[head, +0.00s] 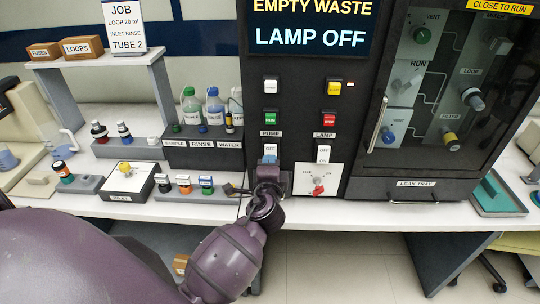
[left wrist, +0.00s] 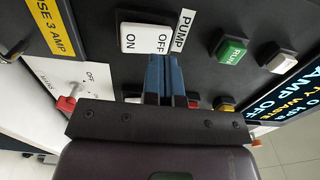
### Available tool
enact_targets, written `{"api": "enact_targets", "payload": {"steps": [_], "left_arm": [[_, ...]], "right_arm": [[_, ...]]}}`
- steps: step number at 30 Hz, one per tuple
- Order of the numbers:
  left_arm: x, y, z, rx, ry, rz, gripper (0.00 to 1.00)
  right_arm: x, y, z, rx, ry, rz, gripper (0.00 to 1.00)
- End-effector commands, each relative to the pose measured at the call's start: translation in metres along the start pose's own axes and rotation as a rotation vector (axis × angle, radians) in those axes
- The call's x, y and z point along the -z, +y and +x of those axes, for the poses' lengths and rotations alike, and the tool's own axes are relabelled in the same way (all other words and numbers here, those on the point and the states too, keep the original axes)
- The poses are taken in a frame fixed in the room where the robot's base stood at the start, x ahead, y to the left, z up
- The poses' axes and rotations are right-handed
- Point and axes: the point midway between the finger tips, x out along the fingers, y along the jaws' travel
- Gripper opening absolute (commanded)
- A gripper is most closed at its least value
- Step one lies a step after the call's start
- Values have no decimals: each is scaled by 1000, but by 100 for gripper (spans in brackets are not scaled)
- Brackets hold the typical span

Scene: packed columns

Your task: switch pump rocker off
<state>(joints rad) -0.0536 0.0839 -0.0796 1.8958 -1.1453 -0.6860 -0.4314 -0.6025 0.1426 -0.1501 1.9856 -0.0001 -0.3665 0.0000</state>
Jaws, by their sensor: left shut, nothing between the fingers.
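The pump rocker (left wrist: 135,39) is a white switch on the black panel, with OFF at the end near the PUMP label (left wrist: 183,31) and ON at the other end. In the head view the PUMP label (head: 271,133) shows, but my gripper hides much of the rocker under it. My left gripper (head: 269,161) is shut and empty in front of the rocker. In the left wrist view its blue fingertips (left wrist: 164,58) overlap the rocker's edge by the OFF end. I cannot tell whether they touch it, or which way the rocker is tilted.
The lamp rocker (head: 323,154) is close on the right. A red mains knob (head: 318,190) sits on a white plate below. Green RUN (head: 271,118) and red STOP (head: 329,119) buttons are above. Bottles (head: 213,105) stand to the left.

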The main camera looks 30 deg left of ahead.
Motion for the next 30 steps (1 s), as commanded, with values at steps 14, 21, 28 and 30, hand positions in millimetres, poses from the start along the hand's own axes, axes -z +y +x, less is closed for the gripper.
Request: {"api": "enact_targets", "payload": {"steps": [14, 21, 28, 30], "left_arm": [[0, 0, -31, 0, 0, 0, 0], [0, 0, -39, 1, -1, 1, 0], [0, 0, -39, 1, -1, 0, 0], [0, 0, -39, 1, -1, 0, 0]], "right_arm": [[-4, 0, -2, -1, -7, 1, 43], [0, 0, 0, 0, 0, 0, 43], [2, 0, 2, 1, 6, -1, 43], [3, 0, 2, 1, 6, -1, 43]]}}
